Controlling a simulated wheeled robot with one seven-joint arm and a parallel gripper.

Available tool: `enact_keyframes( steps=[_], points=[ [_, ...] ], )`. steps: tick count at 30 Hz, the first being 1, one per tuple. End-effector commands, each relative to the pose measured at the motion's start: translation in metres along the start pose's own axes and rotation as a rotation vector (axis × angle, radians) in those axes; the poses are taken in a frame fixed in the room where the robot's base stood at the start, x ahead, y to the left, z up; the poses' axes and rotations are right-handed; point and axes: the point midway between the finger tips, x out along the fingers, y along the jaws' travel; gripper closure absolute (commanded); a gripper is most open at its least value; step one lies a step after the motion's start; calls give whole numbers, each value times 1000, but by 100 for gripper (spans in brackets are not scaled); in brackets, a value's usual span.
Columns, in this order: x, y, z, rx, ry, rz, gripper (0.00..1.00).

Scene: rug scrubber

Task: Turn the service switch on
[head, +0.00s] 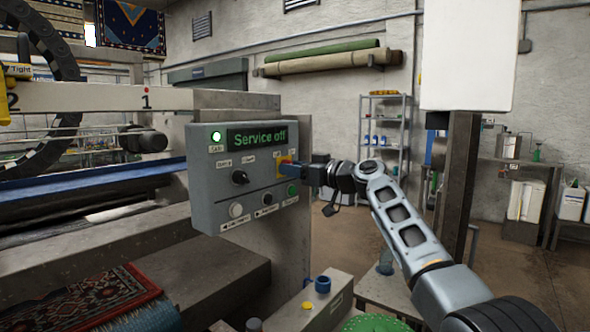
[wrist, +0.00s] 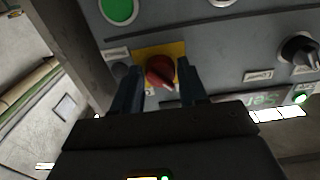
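The grey control box (head: 205,190) has a display (head: 256,136) reading "Service off". In the wrist view, a red rotary switch (wrist: 160,71) with a pale pointer sits on a yellow plate (wrist: 174,49). My gripper (wrist: 157,66) has one finger on each side of this red switch, with narrow gaps showing, so it looks open around it. In the head view my gripper (head: 285,170) reaches the box's right side and hides the red switch. A black knob (head: 240,177) is on the box's left part; the small labels are hard to read.
A green lamp (head: 216,136) glows beside the display. White (head: 236,210), black (head: 267,198) and green (head: 292,190) buttons line the box's lower edge, the green one close below my gripper. A patterned rug (head: 90,300) lies on the machine at lower left.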

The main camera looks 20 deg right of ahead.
Motion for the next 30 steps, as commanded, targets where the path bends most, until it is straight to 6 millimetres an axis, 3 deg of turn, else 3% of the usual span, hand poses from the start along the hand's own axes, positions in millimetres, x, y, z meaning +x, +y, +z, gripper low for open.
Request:
enact_keyframes(
  steps=[11, 20, 30],
  points=[
    [0, 0, 0, 0, 0, 0, 94],
    [0, 0, 0, 39, 1, 0, 94],
    [0, 0, 0, 262, 2, 0, 94]
  ],
)
